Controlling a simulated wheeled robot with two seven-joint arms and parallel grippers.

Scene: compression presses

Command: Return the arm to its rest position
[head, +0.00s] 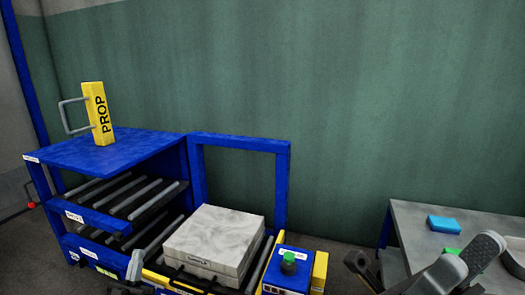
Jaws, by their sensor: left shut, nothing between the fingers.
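My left gripper (135,266) shows in part at the bottom edge of the head view, in front of the blue press frame. It is shut and empty, and its arm is mostly out of view. Grey and dark parts of my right arm (484,250) stand at the lower right, in front of the grey table. A dark part that looks like my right gripper (358,262) is at the left end of that arm. Its fingers are too unclear to judge.
A blue press (240,139) holds a grey block (212,238) on its rollers. A yellow PROP block (97,113) with a grey handle stands on the blue top. A control box with a green button (289,258) is beside it. A grey table (408,220) bears a blue block (443,225).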

